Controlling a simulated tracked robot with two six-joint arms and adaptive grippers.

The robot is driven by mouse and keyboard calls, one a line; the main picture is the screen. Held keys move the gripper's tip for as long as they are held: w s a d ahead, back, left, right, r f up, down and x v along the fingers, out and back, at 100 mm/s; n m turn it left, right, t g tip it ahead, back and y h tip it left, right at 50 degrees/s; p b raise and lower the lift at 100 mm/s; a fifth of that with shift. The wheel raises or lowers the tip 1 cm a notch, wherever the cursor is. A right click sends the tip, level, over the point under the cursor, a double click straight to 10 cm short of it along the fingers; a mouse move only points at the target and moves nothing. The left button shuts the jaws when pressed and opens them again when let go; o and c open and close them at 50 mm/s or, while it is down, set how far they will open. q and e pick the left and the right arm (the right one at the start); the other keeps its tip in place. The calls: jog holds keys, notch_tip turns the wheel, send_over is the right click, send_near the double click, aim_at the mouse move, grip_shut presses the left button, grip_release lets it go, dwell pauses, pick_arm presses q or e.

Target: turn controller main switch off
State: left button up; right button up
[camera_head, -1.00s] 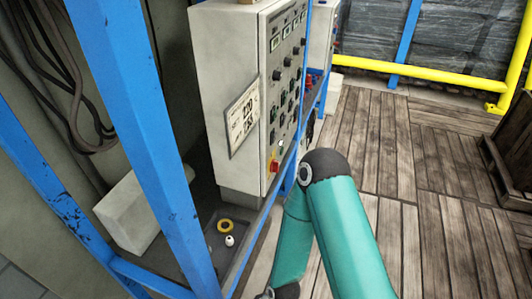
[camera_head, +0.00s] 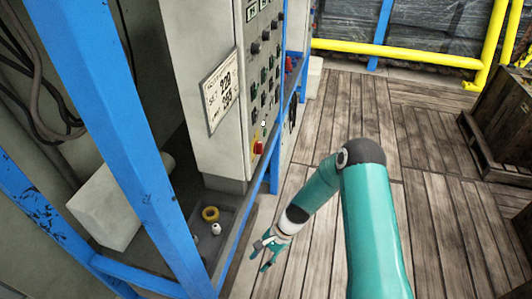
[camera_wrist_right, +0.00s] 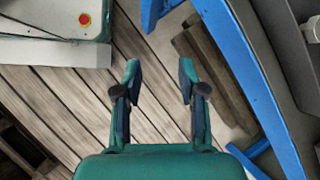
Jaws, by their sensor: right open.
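The controller (camera_head: 205,110) is a tall pale grey cabinet at upper centre-left in the head view, its panel of switches and displays facing right. The main switch looks to be the red knob with yellow (camera_head: 258,147) low on that panel; its exact setting is too small to tell. My right gripper (camera_head: 266,254) is below and in front of the cabinet, clear of the switch, over the floor beside the blue frame. In the right wrist view its two fingers (camera_wrist_right: 160,70) are apart with nothing between them. My left gripper is not in view.
A blue frame (camera_head: 110,130) stands left of and around the cabinet. A yellow rail (camera_head: 400,53) runs at the back. A wooden crate (camera_head: 505,110) stands right. The plank floor between is open.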

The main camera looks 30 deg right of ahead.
jog(key=w+d+r+m+t+y+b, duration=0.4)
jog(key=w+d+m, duration=0.3)
jog(key=w+d, duration=0.4)
jog(key=m+t+y+b, duration=0.1)
jog(key=m+t+b, duration=0.1)
jog(key=m+t, duration=0.5)
send_near(259, 148)
pick_arm(q)
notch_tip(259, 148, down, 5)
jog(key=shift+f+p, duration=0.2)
jog(key=shift+p, duration=0.8)
pick_arm(e)
jog(key=w+a+n+t, duration=0.2)
jog(key=w+a, duration=0.3)
jog(key=w, duration=0.1)
jog(key=shift+r, duration=0.15)
jog(key=shift+c, duration=0.2)
grip_shut()
